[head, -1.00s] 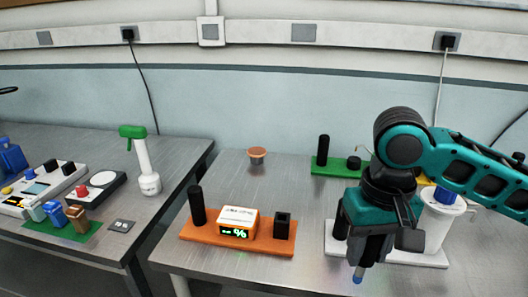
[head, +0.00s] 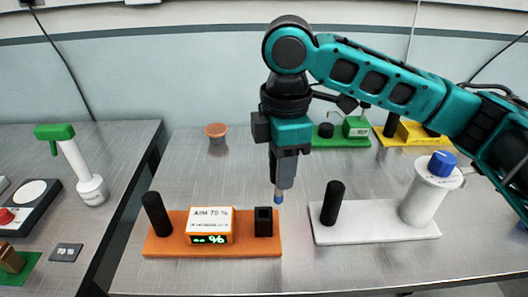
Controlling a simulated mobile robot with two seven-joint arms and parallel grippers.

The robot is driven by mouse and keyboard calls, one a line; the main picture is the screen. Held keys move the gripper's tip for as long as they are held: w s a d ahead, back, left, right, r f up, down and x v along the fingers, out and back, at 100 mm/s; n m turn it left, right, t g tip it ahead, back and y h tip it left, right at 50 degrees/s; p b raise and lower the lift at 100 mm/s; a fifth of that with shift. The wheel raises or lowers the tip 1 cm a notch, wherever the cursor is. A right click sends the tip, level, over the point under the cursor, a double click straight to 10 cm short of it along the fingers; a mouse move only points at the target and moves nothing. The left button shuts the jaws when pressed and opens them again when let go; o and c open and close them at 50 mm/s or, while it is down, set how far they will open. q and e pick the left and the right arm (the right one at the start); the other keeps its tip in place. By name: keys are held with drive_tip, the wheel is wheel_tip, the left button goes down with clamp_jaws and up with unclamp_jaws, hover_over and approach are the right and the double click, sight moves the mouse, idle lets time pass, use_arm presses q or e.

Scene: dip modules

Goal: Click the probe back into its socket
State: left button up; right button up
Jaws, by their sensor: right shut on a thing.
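My right gripper (head: 283,182) is shut on a slim probe (head: 279,198) and points down. Only the probe's blue lower end shows below the fingers; the rest is hidden. The orange module (head: 168,250) stands on the metal table with a black post at its left, a white box (head: 210,217) marked "AIM 70 %" with a green-lit display, and a square black socket (head: 263,222) at its right. In the picture, the probe tip is a little above and right of the socket, apart from it. My left gripper is not in view.
A white module (head: 390,232) with a black post and blue-knobbed cylinder stands close at right. Green (head: 325,142) and yellow (head: 382,134) modules stand behind. A brown-topped cup (head: 216,131) sits at back. Another table (head: 110,150) is at left, across a gap.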

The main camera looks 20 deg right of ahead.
drive_tip(key=n, duration=0.1)
drive_tip(key=a+n, duration=0.1)
drive_tip(key=n, duration=0.1)
drive_tip(key=r+n, duration=0.1)
drive_tip(key=shift+w+a, duration=0.15)
drive_tip(key=shift+w, duration=0.25)
drive_tip(key=f+n+b, duration=0.1)
drive_tip(key=n+b, duration=0.1)
drive_tip(key=f+n+b, duration=0.1)
drive_tip(key=b, duration=0.1)
drive_tip(key=a+f+n+b, duration=0.1)
drive_tip(key=f+n+b, duration=0.1)
drive_tip(key=shift+w+a+n+b, duration=0.1)
drive_tip(key=shift+w+n+b, duration=0.2)
drive_tip(key=shift+w+b, duration=0.1)
idle(0.4)
drive_tip(key=shift+p, duration=1.05)
idle(0.4)
drive_tip(key=shift+f+p, duration=0.45)
drive_tip(key=shift+p, duration=0.35)
idle(0.5)
drive_tip(key=shift+f+p, duration=0.45)
drive_tip(key=shift+f, duration=0.2)
idle(0.6)
drive_tip(key=shift+f, duration=0.95)
idle(0.8)
